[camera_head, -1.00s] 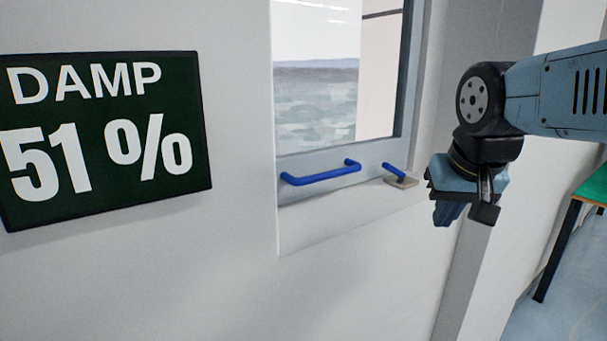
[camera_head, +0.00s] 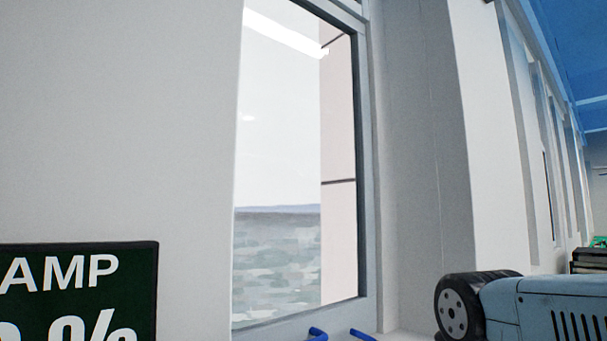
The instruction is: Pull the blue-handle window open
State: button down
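The window (camera_head: 285,180) is a tall glass pane in a grey frame, left of the picture's middle. Its lower edge runs along the bottom of the view, and I cannot tell whether it is shut. Two blue pieces show at the bottom edge: the end of the blue handle (camera_head: 317,334) on the frame, and a second blue lever (camera_head: 362,335) to its right. Most of both is cut off by the picture's edge.
A dark sign (camera_head: 130,285) with white text hangs on the wall at the lower left. A grey wall (camera_head: 420,150) stands out right of the window. Farther right, a row of windows recedes, with dark stacked items (camera_head: 588,262) at the right edge.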

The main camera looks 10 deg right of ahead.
aim_at(334, 321)
jog(key=z, duration=0.75)
jog(key=k, duration=1.9)
jog(key=u, duration=0.75)
jog(key=i, duration=1)
jog(key=z, duration=0.1)
